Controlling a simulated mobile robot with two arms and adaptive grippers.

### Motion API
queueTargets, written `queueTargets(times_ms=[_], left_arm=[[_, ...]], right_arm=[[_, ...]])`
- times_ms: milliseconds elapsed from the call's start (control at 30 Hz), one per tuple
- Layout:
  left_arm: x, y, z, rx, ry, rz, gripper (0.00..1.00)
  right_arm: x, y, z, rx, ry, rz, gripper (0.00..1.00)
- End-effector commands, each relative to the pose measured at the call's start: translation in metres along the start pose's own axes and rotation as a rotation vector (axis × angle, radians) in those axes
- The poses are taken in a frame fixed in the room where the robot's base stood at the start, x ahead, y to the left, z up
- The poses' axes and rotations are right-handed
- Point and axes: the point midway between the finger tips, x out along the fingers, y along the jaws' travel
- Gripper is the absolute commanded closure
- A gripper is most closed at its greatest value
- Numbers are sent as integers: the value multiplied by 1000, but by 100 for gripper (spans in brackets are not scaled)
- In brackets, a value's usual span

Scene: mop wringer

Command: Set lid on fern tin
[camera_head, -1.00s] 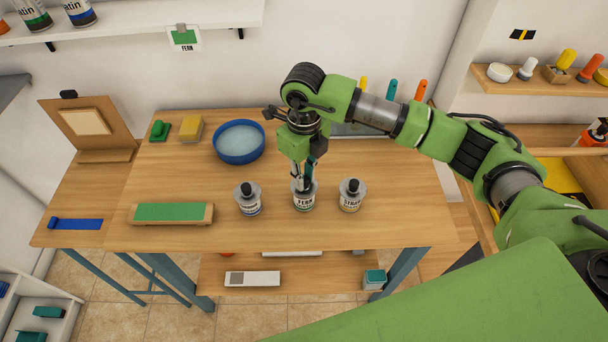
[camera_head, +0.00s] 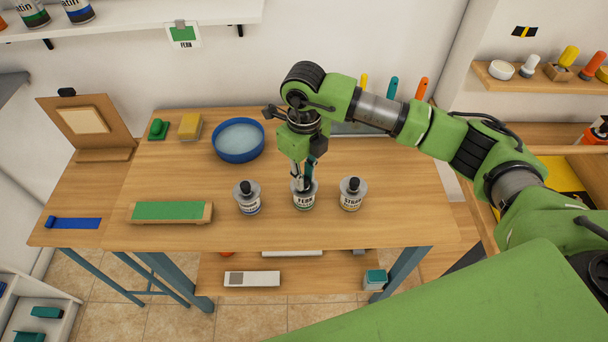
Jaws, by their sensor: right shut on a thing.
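The fern tin (camera_head: 304,200) stands upright on the wooden table, in the middle of a row of three small tins. Its label reads FERN. My right gripper (camera_head: 303,181) points down right at the top of this tin, with its fingers shut on the lid there. The fingers hide most of the lid, so I cannot tell whether it is fully seated. My left gripper is not in view.
A blue bowl (camera_head: 238,156) and a green pad on a wooden block (camera_head: 170,211) are further left. The table front is clear.

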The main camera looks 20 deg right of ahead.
Motion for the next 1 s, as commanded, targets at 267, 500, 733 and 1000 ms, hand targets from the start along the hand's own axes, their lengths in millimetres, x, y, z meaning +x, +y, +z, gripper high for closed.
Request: queueTargets(times_ms=[267,500,733,1000], left_arm=[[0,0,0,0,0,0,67],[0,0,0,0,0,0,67],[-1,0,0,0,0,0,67],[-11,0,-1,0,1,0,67]], right_arm=[[0,0,0,0,0,0,73],[0,0,0,0,0,0,64],[-3,0,0,0,0,0,64],[-21,0,0,0,-1,1,64]])
